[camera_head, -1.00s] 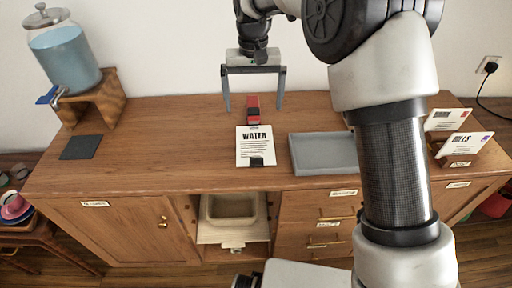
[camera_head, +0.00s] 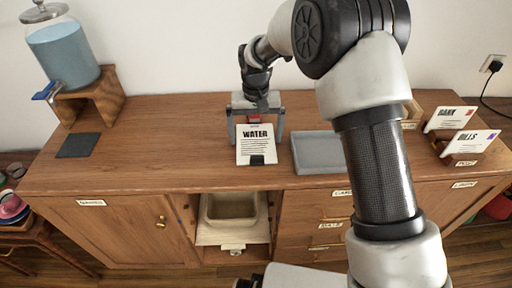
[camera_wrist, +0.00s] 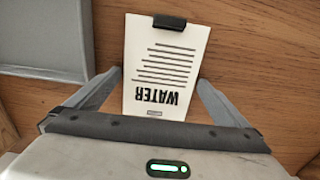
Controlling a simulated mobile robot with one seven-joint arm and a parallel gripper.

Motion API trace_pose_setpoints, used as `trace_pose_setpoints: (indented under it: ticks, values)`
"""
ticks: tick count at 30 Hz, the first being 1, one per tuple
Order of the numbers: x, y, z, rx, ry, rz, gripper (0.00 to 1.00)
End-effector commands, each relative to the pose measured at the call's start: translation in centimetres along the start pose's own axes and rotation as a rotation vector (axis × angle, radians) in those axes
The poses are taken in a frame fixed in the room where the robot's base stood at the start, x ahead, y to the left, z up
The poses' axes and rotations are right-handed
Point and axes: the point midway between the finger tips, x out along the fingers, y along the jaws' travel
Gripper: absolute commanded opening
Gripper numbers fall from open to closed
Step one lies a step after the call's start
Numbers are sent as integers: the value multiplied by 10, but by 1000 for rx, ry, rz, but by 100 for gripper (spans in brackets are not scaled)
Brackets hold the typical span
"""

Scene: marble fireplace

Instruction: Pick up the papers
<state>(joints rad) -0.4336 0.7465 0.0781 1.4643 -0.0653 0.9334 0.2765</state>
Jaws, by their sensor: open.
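A white stack of paper headed WATER (camera_head: 255,148) lies flat on the wooden cabinet top, with a black clip (camera_head: 257,160) at its front edge. The wrist view shows the same paper (camera_wrist: 165,70) upside down, with its black clip (camera_wrist: 169,21) at the top. My gripper (camera_head: 256,140) is open, with one finger on each side of the paper's heading end. The fingers look clear of the paper, and nothing is held. I cannot tell how far the fingertips are above the cabinet top.
A grey tray (camera_head: 318,168) lies just right of the paper. Envelopes marked BANK (camera_head: 450,118) and BILLS (camera_head: 470,142) stand in wooden holders at right. A water dispenser (camera_head: 65,55) on a wooden stand and a dark mat (camera_head: 78,145) are at left. The cabinet top between mat and paper is clear.

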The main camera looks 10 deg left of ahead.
Motion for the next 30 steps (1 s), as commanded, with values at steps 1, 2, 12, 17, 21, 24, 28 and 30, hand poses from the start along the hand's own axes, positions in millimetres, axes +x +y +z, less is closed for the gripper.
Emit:
trace_pose_setpoints:
  ticks: [1, 2, 12, 17, 21, 24, 28, 30]
  values:
    - [2, 0, 0, 0, 0, 0, 100]
    - [2, 0, 0, 0, 0, 0, 100]
    - [1, 0, 0, 0, 1, 0, 71]
    - [0, 0, 0, 0, 1, 0, 71]
    - [-3, 1, 0, 0, 1, 0, 71]
    - [-9, 3, 0, 1, 2, 0, 71]
    - [-17, 7, 1, 2, 1, 0, 71]
    - [-15, 8, 1, 2, 0, 1, 71]
